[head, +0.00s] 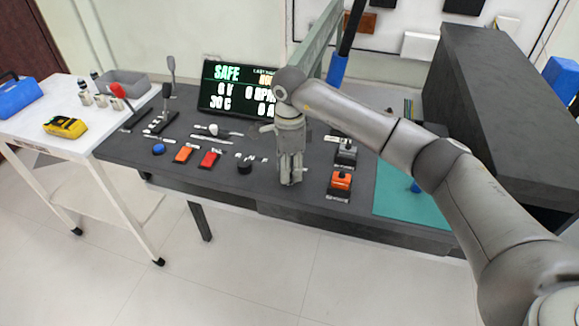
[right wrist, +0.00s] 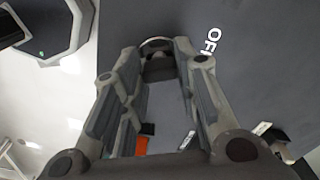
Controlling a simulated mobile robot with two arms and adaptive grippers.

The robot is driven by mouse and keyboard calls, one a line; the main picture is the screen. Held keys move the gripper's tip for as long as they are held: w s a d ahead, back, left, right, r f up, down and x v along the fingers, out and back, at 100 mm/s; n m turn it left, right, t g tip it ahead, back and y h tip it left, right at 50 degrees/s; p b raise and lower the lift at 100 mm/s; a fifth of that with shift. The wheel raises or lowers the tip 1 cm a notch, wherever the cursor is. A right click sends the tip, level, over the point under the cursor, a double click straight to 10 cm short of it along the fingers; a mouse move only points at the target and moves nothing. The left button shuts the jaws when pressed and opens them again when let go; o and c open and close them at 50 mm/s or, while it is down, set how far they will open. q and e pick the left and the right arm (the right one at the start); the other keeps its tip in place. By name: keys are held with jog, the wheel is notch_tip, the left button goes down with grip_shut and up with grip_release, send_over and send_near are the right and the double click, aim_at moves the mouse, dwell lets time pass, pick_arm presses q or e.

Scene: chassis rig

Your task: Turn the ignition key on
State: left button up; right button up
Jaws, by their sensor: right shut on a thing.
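My right gripper (head: 290,182) points down at the dark console and hides the ignition key in the head view. In the right wrist view its fingertips close around a small grey piece (right wrist: 160,68), which I take to be the ignition key; it is mostly hidden between the fingers. A white label reading OFF (right wrist: 212,40) lies just right of the fingertips. How far the key is turned cannot be seen. My left gripper is not in view.
The dark console (head: 230,178) carries a SAFE display (head: 236,88), levers, a blue button (head: 158,149), a red switch (head: 209,159), a black knob (head: 244,168) and an orange switch (head: 341,181). A white side table (head: 62,144) stands left. A dark grey block (head: 500,110) stands right.

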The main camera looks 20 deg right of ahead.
jog(key=m, duration=0.5)
jog(key=shift+b, duration=0.3)
jog(key=shift+o, duration=0.2)
jog(key=m, duration=0.6)
jog(key=shift+m, duration=0.3)
jog(key=shift+c, duration=0.2)
jog(key=o, duration=1)
jog(key=shift+o, duration=0.2)
notch_tip(320, 180, up, 12)
jog(key=shift+s, duration=0.1)
